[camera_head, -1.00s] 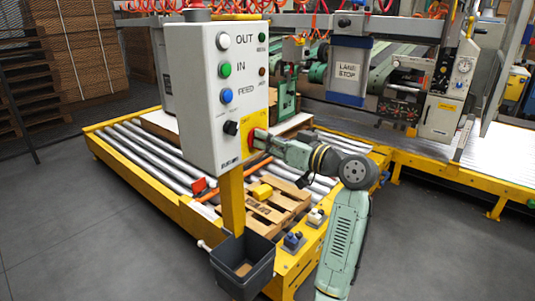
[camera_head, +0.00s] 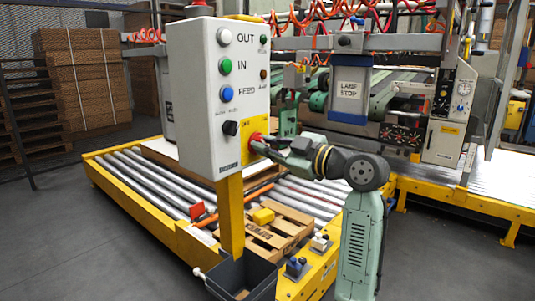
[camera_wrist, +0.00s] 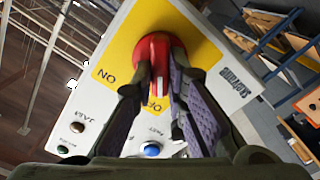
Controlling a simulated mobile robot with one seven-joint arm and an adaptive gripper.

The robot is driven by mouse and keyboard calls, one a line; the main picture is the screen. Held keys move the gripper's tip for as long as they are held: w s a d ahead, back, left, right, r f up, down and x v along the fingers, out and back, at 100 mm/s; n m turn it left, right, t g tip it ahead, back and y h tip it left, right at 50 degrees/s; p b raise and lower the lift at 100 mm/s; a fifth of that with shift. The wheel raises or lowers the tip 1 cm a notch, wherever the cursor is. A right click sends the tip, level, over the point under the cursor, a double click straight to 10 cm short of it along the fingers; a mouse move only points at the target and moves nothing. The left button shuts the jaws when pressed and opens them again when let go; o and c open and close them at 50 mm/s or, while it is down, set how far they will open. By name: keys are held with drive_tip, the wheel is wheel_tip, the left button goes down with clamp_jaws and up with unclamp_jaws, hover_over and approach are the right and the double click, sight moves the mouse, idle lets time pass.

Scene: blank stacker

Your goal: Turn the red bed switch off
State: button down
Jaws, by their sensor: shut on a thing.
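The red bed switch (camera_wrist: 165,52) is a round red knob on a yellow plate (camera_wrist: 118,52) with ON and OFF lettering in the wrist view. In the head view the red switch (camera_head: 255,138) shows on the yellow side plate of the grey control box (camera_head: 200,95). My gripper (camera_wrist: 160,85) is shut on the knob, one finger on each side of its raised handle. The ON lettering is left of the knob, and OFF is partly hidden between the fingers. The fingers hide part of the handle. In the head view my gripper (camera_head: 268,146) meets the switch from the right.
The box stands on a yellow post (camera_head: 231,215) with a dark bin (camera_head: 243,277) below. A roller bed (camera_head: 150,180) with a wooden pallet (camera_head: 275,240) lies behind and under my arm. Grey floor is clear at left.

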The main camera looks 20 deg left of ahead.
drive_tip(key=shift+n+b, duration=0.35)
drive_tip(key=shift+n, duration=0.15)
drive_tip(key=c, duration=1.6)
unclamp_jaws()
drive_tip(key=v, duration=1.2)
